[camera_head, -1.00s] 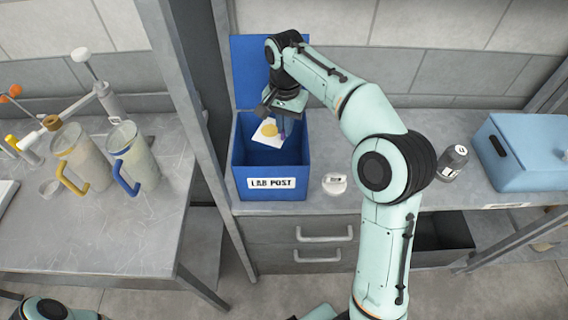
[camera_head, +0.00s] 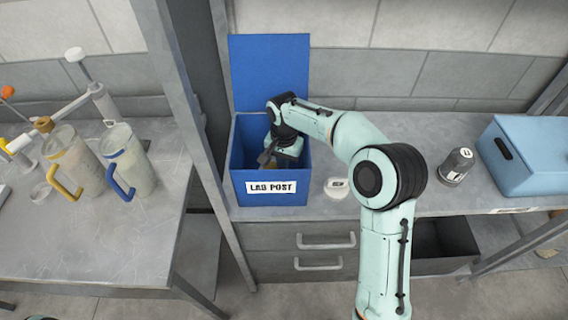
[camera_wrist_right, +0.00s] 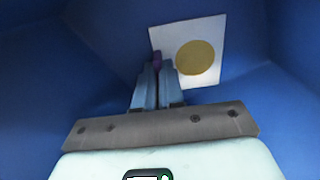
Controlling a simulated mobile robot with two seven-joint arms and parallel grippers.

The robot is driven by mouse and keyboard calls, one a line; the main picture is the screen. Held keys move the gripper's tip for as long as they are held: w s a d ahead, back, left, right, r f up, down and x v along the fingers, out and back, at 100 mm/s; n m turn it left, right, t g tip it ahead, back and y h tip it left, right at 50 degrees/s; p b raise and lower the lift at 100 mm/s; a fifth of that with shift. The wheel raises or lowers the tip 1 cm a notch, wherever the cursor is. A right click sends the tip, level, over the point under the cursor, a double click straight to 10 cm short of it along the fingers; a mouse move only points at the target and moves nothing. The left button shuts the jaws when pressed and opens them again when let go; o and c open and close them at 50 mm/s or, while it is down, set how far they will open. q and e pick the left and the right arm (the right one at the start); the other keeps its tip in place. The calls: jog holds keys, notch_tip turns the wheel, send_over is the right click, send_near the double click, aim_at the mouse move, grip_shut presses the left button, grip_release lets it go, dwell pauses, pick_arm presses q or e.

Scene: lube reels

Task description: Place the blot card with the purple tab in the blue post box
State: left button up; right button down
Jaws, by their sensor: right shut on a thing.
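The blue post box (camera_head: 236,185), labelled LAB POST, stands on the bench with its lid up at the back. My right gripper (camera_head: 270,158) reaches down inside it. In the right wrist view my right gripper (camera_wrist_right: 158,72) is shut on the purple tab (camera_wrist_right: 156,59) of the blot card (camera_wrist_right: 215,45), a white card with a yellow-brown round blot. Blue box walls surround the card in that view. In the head view the card is mostly hidden by the gripper and the box front. I cannot tell whether the card touches the box floor. My left gripper is not in view.
A white round labelled item (camera_head: 337,187) sits just right of the box. Two jugs with yellow (camera_head: 75,165) and blue (camera_head: 128,160) handles are on the left table, beyond a grey post (camera_head: 190,110).

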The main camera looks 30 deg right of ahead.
jog(key=shift+f, duration=0.15)
jog(key=c, duration=1.3)
grip_release()
jog(key=shift+o, duration=0.2)
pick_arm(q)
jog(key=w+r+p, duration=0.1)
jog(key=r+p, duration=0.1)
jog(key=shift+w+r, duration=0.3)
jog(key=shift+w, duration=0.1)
pick_arm(e)
notch_tip(320, 180, up, 12)
jog(key=shift+r, duration=0.25)
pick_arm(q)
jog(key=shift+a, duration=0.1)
pick_arm(e)
jog(key=shift+f, duration=0.1)
